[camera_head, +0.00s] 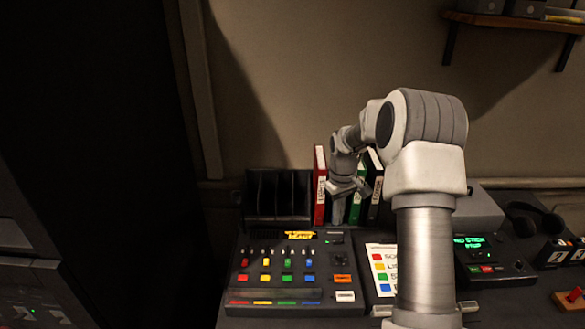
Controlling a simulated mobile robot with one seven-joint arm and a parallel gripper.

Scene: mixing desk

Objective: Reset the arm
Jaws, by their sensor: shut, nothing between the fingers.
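My arm rises from the bottom right of centre in the head view and bends over the back of the desk. My gripper (341,216) points down, small and partly shaded, in front of the binders. It is shut and holds nothing. It hangs above the back right edge of the mixing panel (255,262), apart from the coloured sliders as far as I can see. My arm hides part of the desk behind and below it.
A red binder (320,187) and a green binder (356,205) stand close to my gripper, beside a black rack (278,195). A colour-coded card (382,268) lies right of the panel. A display unit (487,262), headphones (537,223) and a shelf (510,21) are at right.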

